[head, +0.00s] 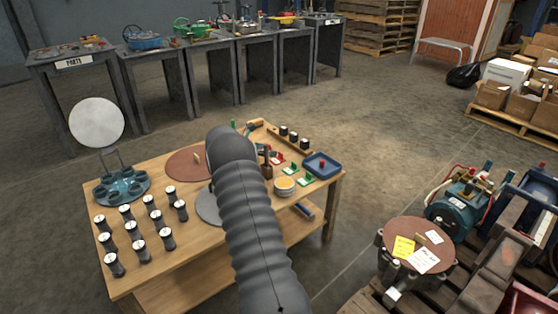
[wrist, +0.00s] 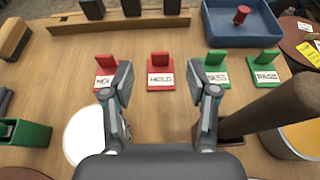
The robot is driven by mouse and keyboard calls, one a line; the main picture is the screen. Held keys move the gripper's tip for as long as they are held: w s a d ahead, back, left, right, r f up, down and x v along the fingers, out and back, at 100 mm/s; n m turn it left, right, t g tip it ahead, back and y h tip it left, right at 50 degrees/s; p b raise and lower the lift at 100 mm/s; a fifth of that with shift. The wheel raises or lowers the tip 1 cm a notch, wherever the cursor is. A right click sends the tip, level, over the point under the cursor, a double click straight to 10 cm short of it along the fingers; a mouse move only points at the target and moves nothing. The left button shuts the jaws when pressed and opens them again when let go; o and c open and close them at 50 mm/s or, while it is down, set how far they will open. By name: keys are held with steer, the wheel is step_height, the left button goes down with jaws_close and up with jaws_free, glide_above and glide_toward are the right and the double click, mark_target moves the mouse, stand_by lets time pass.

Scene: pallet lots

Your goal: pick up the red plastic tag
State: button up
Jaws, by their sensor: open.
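Two red plastic tags stand on the wooden table in the wrist view. One red tag (wrist: 160,62), labelled HOLD, is ahead and between my fingers. The other red tag (wrist: 104,66) is to its left, its label partly covered by my left finger. The red tags also show small in the head view (head: 277,158). My gripper (wrist: 162,76) is open, with nothing held between its fingers. In the head view my arm hides the gripper.
Two green tags (wrist: 216,66) (wrist: 267,66) stand to the right, close to my right finger. A blue tray (wrist: 244,35) holding a red piece (wrist: 241,14) is behind them. A brown handle-like object (wrist: 270,108) stands near on the right. A wooden rack with dark blocks lies behind.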

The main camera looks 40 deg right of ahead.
mark_target(280, 154)
step_height(280, 154, down, 2)
steer(key=shift+d+f, duration=0.1)
steer(key=shift+f, duration=0.05)
steer(key=shift+x, duration=3.6)
steer(key=c, duration=1.1)
